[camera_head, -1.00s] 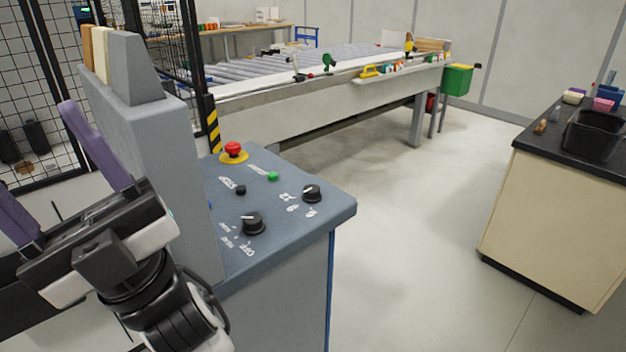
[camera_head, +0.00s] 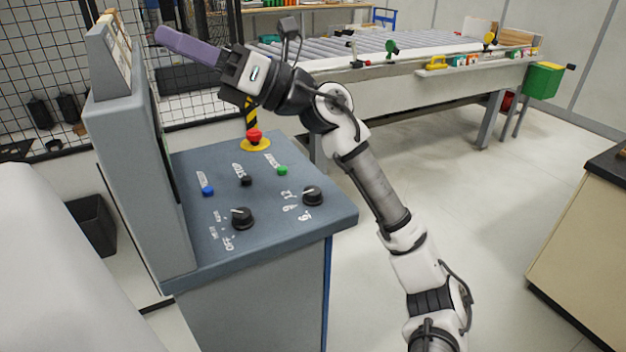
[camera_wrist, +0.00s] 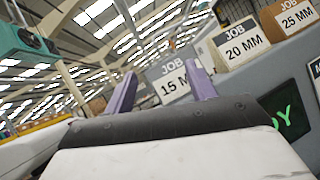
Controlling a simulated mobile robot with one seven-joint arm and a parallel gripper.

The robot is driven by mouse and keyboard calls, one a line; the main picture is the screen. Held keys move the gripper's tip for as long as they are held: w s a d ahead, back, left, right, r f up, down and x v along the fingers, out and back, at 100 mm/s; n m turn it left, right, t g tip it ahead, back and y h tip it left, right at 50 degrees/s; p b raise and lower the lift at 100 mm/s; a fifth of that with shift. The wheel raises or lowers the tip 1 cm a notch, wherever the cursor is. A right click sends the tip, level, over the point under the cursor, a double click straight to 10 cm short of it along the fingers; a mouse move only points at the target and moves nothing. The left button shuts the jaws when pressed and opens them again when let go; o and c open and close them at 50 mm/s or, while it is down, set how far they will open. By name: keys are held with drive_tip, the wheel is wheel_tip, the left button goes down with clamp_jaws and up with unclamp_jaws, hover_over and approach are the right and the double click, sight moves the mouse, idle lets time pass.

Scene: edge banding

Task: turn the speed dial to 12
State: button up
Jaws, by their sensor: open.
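The speed dial (camera_head: 313,195) is a black knob near the right edge of the sloped blue-grey control panel (camera_head: 275,228). White numbers 12, 9 and 6 are printed to its left and below. A pale mark shows on the dial's left side; its exact setting is too small to read. My gripper (camera_head: 165,35) is raised well above the panel's back left, apart from the dial, with its purple fingers pointing left. In the wrist view, the two purple fingers (camera_wrist: 162,70) stand apart with nothing held between them. The dial is not in the wrist view.
A second black knob (camera_head: 242,217) labelled OFF sits left of the dial. Blue (camera_head: 207,190), black (camera_head: 246,180) and green (camera_head: 282,170) buttons and a red emergency stop (camera_head: 254,135) lie behind. JOB blocks, including 20 MM (camera_wrist: 240,45), top the upright housing (camera_head: 150,190).

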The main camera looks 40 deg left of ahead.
drive_tip(key=w+a+f+n+t+h, duration=0.2)
drive_tip(key=a+f+t+h, duration=0.25)
drive_tip(key=f+t, duration=0.2)
drive_tip(key=t+h, duration=1.1)
drive_tip(key=t, duration=0.1)
approach(313, 190)
drive_tip(key=shift+g, duration=0.25)
drive_tip(key=f+p, duration=0.1)
drive_tip(key=f, duration=0.2)
drive_tip(key=f+p, duration=0.1)
drive_tip(key=f, duration=0.1)
drive_tip(key=f+p, duration=0.1)
drive_tip(key=f, duration=0.2)
drive_tip(key=shift+w+a+f, duration=0.1)
drive_tip(key=shift+w+f, duration=0.2)
drive_tip(key=shift+w, duration=0.05)
drive_tip(key=shift+c, duration=0.5)
drive_tip(key=shift+n, duration=0.3)
drive_tip(key=c, duration=0.9)
